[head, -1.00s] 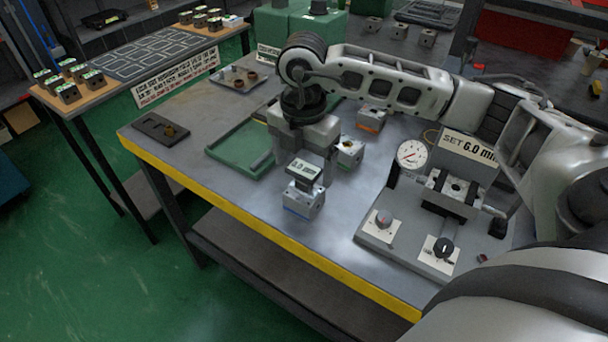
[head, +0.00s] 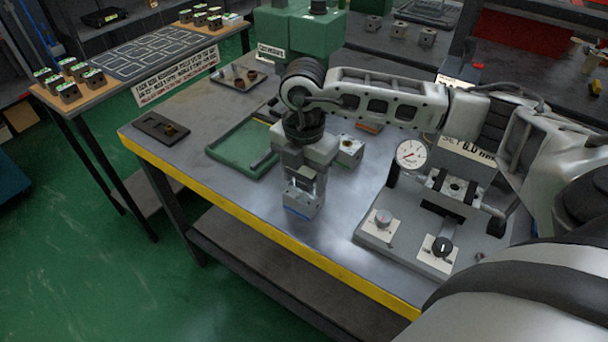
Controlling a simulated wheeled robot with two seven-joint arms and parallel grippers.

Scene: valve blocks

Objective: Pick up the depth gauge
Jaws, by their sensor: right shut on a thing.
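My right gripper (head: 305,174) points down over the near side of the bench, with its fingers shut on the depth gauge, a small grey device with a dark display. The gripper hides most of the gauge. The gauge is at the top of a light metal valve block (head: 300,207) with a blue band; I cannot tell whether it touches the block. My left gripper is not in view.
A green tray (head: 228,160) lies left of the gripper, and another valve block (head: 350,150) stands close on its right. A fixture plate (head: 385,250) with a round dial (head: 410,154) and knobs is further right. The yellow bench edge (head: 250,230) is nearby.

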